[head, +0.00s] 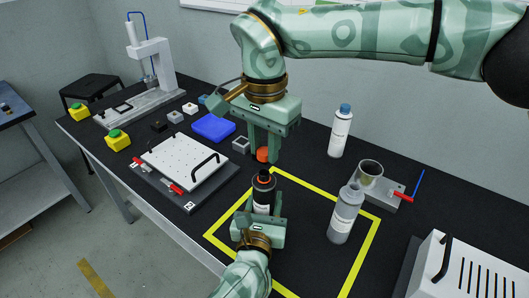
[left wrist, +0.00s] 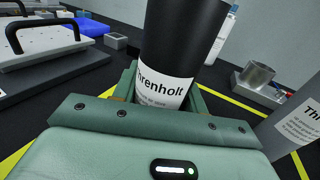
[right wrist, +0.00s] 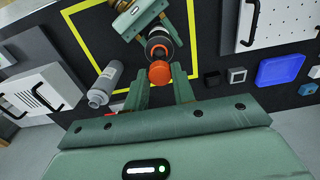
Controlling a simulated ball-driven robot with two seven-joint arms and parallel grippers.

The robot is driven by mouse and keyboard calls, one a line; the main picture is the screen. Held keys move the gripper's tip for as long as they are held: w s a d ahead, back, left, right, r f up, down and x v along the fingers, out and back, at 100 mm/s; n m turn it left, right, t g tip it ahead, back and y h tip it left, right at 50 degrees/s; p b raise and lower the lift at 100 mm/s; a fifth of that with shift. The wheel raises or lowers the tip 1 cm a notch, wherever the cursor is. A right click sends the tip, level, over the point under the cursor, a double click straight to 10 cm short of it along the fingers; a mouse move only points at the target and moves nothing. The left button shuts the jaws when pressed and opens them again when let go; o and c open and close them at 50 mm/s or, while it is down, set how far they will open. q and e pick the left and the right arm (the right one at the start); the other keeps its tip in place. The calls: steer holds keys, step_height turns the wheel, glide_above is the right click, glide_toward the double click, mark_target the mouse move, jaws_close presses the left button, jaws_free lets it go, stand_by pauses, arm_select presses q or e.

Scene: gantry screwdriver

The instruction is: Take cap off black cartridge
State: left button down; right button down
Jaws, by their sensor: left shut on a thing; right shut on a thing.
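The black cartridge (head: 263,186) stands upright with a white label reading "Threnholt" in the left wrist view (left wrist: 170,88). My left gripper (head: 261,212) is shut around its lower part. The orange cap (head: 263,155) is between the fingers of my right gripper (head: 262,146), which is shut on it. The cap is above the cartridge, with a gap between them in the head view. An orange ring shows around the cartridge's dark open top. In the right wrist view the cap (right wrist: 160,72) lies in front of the cartridge's top (right wrist: 160,46).
A grey bottle (head: 345,213) and a cup-like fixture (head: 369,176) stand to the right. A white blue-capped bottle (head: 340,131) stands behind. A white perforated plate with handles (head: 181,161) and a blue tray (head: 213,127) lie left. Yellow tape (head: 375,235) marks the work area.

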arm_select(q)
steer(key=c, duration=0.7)
jaws_free()
